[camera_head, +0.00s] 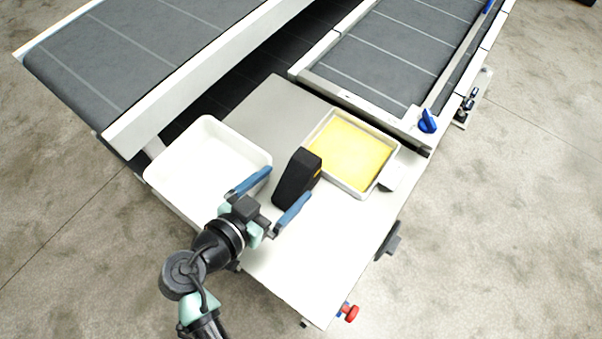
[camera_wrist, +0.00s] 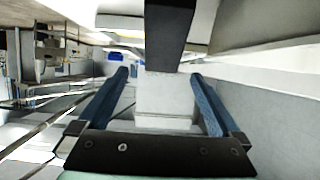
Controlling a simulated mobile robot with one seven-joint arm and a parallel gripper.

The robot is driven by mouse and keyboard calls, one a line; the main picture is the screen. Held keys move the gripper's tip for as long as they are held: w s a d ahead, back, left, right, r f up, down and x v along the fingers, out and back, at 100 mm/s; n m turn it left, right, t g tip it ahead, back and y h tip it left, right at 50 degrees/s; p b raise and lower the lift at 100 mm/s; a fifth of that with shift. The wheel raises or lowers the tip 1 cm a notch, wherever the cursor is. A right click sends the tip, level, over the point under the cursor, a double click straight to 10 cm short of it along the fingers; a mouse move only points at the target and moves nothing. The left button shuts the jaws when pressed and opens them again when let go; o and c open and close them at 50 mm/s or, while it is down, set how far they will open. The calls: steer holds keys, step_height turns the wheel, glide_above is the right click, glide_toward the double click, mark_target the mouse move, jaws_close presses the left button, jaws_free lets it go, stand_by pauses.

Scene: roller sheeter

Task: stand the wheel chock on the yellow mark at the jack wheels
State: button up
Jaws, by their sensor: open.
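A black wedge-shaped block with a small orange mark, which looks like the wheel chock (camera_head: 297,176), stands on the white table. In the wrist view its dark body (camera_wrist: 168,32) shows at top centre, in line with the gap between the fingers. My gripper (camera_head: 288,183) is open, with its blue fingers pointing at the chock, one towards each side. The gripper (camera_wrist: 160,75) holds nothing; I cannot tell whether the fingertips reach past the chock's near face.
A white empty bin (camera_head: 207,165) is left of the chock. Grey conveyor belts (camera_head: 395,50) lie behind. A red knob (camera_head: 351,313) sticks out at the table's front corner. The near tabletop is clear.

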mark_target(299, 169)
steer(key=shift+w+d+f, duration=0.2)
steer(key=shift+w+d, duration=0.15)
steer(key=shift+w, duration=0.1)
steer(key=p+x, duration=0.2)
steer(key=x, duration=0.2)
steer(key=shift+w+r+p, duration=0.1)
steer(key=shift+w+p, duration=0.2)
steer(key=shift+p, duration=0.1)
steer(key=shift+w+d+f, duration=0.25)
steer(key=shift+r, duration=0.1)
jaws_close()
